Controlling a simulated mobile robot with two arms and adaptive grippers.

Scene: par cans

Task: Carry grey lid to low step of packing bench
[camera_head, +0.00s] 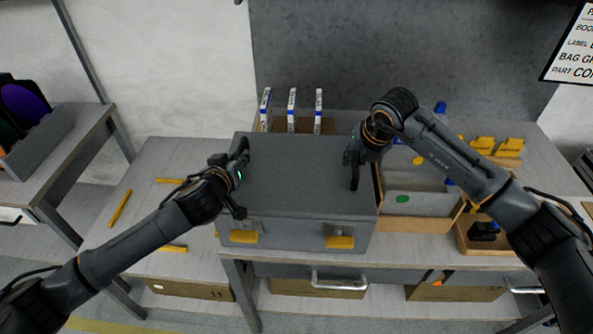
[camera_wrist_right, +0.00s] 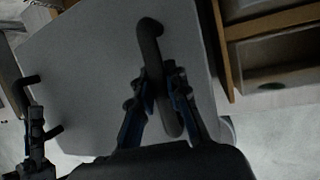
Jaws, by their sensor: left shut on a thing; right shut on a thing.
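The grey lid (camera_head: 300,172) is a wide flat panel on top of a grey case (camera_head: 290,232) with yellow latches. It lies level; whether it rests on the case or is just above it, I cannot tell. My left gripper (camera_head: 238,181) is shut at the lid's left edge. My right gripper (camera_head: 354,168) is at the right edge; in the right wrist view it (camera_wrist_right: 160,92) is shut around a dark handle (camera_wrist_right: 149,40) on the lid (camera_wrist_right: 95,60). The low step (camera_head: 140,215), at the left of the packing bench, carries yellow strips.
White-and-blue upright items (camera_head: 291,108) stand behind the case. Right of it is a wooden divided tray (camera_head: 415,222) with grey panels and a green spot. Yellow pieces (camera_head: 497,146) lie further right. A side table (camera_head: 62,150) stands at far left. The low step's middle is clear.

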